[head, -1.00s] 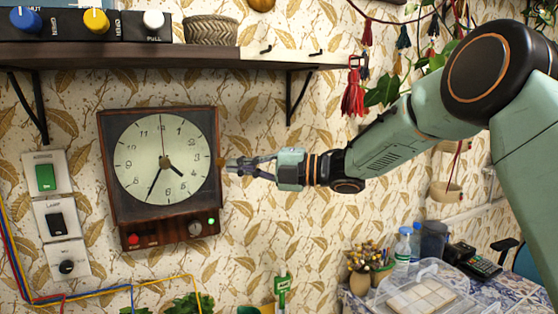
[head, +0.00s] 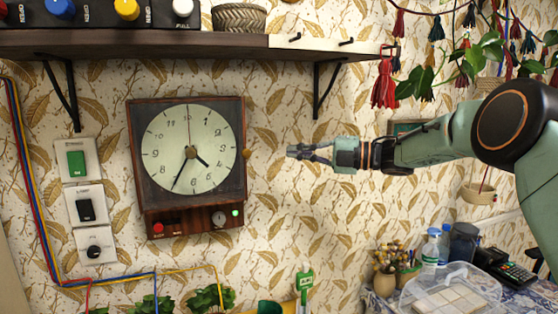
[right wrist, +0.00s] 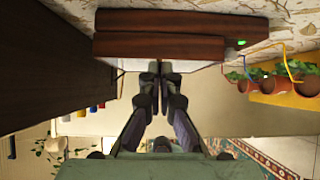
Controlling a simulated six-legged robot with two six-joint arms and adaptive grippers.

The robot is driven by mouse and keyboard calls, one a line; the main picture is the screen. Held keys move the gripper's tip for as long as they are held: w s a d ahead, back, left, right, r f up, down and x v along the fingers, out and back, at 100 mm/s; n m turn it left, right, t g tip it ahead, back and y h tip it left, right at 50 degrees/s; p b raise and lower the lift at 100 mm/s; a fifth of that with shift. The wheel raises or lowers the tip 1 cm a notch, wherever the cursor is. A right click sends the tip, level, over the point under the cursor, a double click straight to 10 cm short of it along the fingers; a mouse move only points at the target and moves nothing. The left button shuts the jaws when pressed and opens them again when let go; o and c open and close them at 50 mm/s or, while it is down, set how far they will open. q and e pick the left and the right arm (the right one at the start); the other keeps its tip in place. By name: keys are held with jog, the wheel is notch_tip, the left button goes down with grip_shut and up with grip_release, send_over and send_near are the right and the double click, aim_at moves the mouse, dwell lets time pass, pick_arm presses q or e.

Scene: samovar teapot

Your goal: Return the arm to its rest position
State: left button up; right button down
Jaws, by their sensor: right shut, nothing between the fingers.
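My right arm comes in from the right in the head view. Its gripper (head: 292,152) is shut and empty, held in front of the wallpapered wall to the right of the wall clock (head: 189,152). A clear gap separates the fingertips from the clock's wooden case. In the right wrist view the gripper's fingers (right wrist: 149,80) are together with nothing between them, and the clock's wooden case (right wrist: 160,47) shows beyond them. My left gripper is not in view.
A dark shelf (head: 150,45) with coloured knobs and a basket (head: 239,18) runs above. Red tassels (head: 385,84) and a plant hang near my arm. Wall switches (head: 77,165) are left of the clock. A table with a clear-lidded box (head: 450,290) and bottles stands lower right.

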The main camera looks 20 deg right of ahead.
notch_tip(320, 180, down, 14)
jog(key=w+m+t+h+b, duration=0.15)
jog(key=m+t+h, duration=0.4)
jog(key=m, duration=1.05)
jog(key=s+a+f+m+g+h+b, duration=0.15)
jog(key=s+f+m+h, duration=0.35)
jog(key=f, duration=0.8)
jog(key=s+a+f+m+g+b, duration=0.1)
jog(key=s+f+m+g+b, duration=0.4)
jog(key=f, duration=0.7)
jog(key=s+f+m+g+h+b, duration=0.1)
jog(key=s+f+g+b, duration=0.1)
jog(key=s+f, duration=0.7)
jog(key=s+f+m+g+h+b, duration=0.1)
jog(key=s+f, duration=0.8)
jog(key=s, duration=1)
jog(key=s+a+f+m+g+h+b, duration=0.1)
jog(key=s+f+g+b, duration=0.4)
jog(key=s+f, duration=0.5)
jog(key=s+g+h, duration=0.1)
jog(key=s, duration=0.4)
jog(key=shift+m, duration=0.3)
